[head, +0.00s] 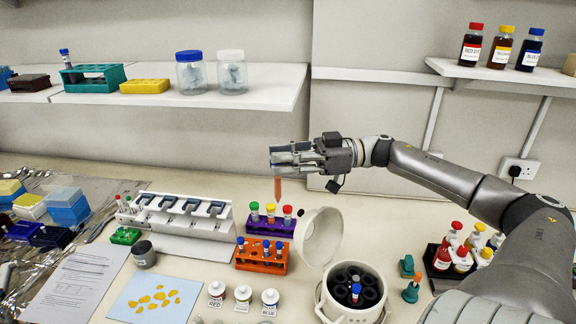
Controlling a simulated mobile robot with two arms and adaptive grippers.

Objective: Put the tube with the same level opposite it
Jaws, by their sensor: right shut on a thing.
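My right gripper (284,158) is shut on a tube (277,188) with orange-red liquid and holds it upright in the air above the racks; its cap is mostly hidden by the fingers. The white centrifuge (328,309) stands open at the front, its lid (322,238) tipped back. A blue-capped tube (356,289) sits in its dark rotor (370,280). A purple rack (262,226) holds green-, yellow- and red-capped tubes. An orange rack (262,267) in front of it holds blue-capped tubes. Liquid levels in the seated tubes are too small to tell. My left gripper is out of view.
A pipette stand (180,235) stands left of the racks. Small jars (243,294) stand in front of the orange rack. A dark tray of bottles (446,282) is right of the centrifuge. A shelf (270,95) with jars hangs behind the gripper.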

